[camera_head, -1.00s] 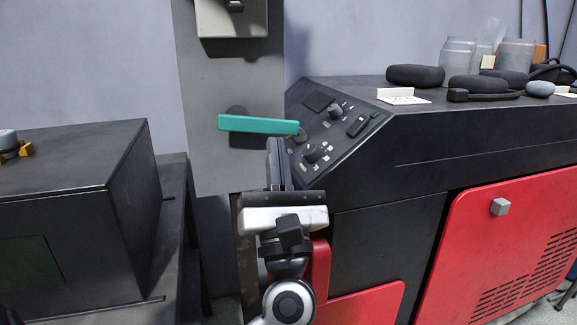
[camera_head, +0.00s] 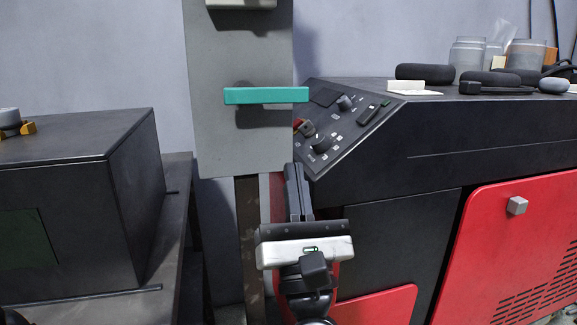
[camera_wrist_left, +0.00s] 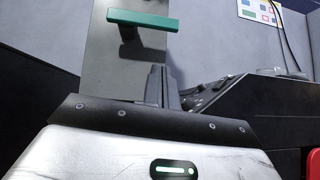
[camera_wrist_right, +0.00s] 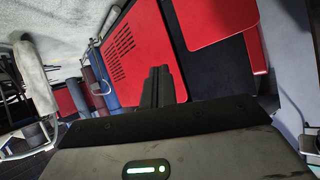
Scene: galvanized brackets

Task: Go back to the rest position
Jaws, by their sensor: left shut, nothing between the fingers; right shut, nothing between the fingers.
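My left gripper (camera_head: 298,190) is in the middle of the head view, shut and empty. It is below and a little right of the teal handle (camera_head: 266,96) on the grey upright panel, apart from it. In the left wrist view the shut fingers (camera_wrist_left: 161,86) stand below the teal handle (camera_wrist_left: 142,20). My right gripper is out of the head view. In the right wrist view its dark fingers (camera_wrist_right: 157,86) are shut and empty, with red panels behind them.
A black machine with a sloped control panel (camera_head: 340,122) stands right of my left gripper, with a red door (camera_head: 520,240) below. Jars (camera_head: 468,54) and dark pads (camera_head: 425,72) sit on top. A black box (camera_head: 70,200) stands at the left. A grey upright panel (camera_head: 238,150) is behind.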

